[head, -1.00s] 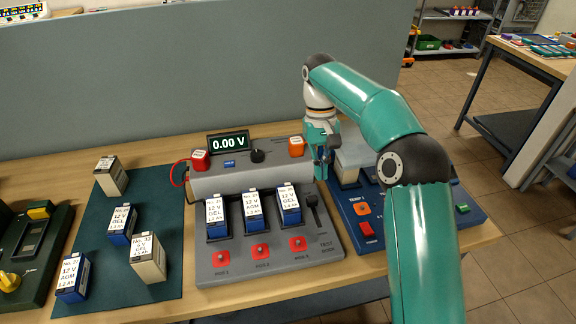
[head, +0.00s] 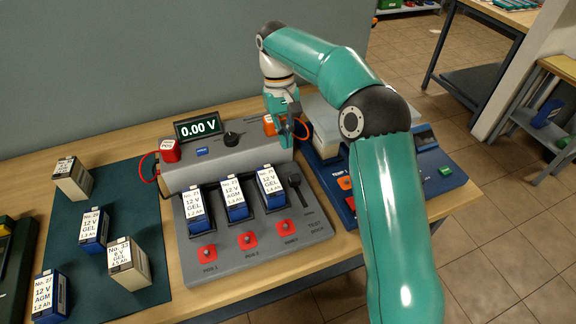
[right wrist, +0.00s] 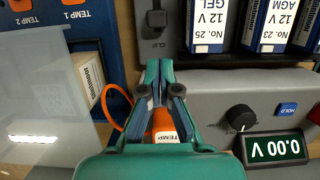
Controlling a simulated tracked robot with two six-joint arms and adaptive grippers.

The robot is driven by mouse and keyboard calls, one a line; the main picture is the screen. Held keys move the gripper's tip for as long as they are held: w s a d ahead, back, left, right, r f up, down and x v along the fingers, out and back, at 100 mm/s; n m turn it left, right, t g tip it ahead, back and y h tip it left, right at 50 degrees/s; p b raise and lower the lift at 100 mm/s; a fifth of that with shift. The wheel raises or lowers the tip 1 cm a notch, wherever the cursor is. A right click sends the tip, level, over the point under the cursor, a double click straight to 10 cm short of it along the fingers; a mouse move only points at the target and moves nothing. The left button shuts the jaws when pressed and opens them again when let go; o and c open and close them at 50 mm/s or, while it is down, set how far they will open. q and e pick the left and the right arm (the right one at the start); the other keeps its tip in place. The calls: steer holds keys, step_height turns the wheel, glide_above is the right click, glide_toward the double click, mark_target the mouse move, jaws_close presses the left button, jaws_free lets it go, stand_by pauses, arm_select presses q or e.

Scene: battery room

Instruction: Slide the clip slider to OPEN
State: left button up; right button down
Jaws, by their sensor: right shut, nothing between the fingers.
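The clip slider is a dark knob in a slot (head: 297,188) on the grey test bench (head: 190,262), right of the row of batteries. It also shows at the top of the right wrist view (right wrist: 156,18). Its end label is too small to read. My right gripper (head: 286,143) is shut and empty, behind the slider and beside the orange TEMP block. In the right wrist view its fingertips (right wrist: 158,64) point toward the slider, with a gap between. My left gripper is not in view.
Three batteries (head: 234,198) stand in the bench bays. The raised console has a 0.00 V display (head: 198,128), a knob (head: 231,139) and an orange cable (right wrist: 113,100). A blue unit (head: 440,174) stands at the right. More batteries stand on the green mat (head: 145,298).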

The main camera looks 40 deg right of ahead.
mark_target(294, 181)
steer(key=x, duration=0.8)
steer(key=shift+a, duration=0.1)
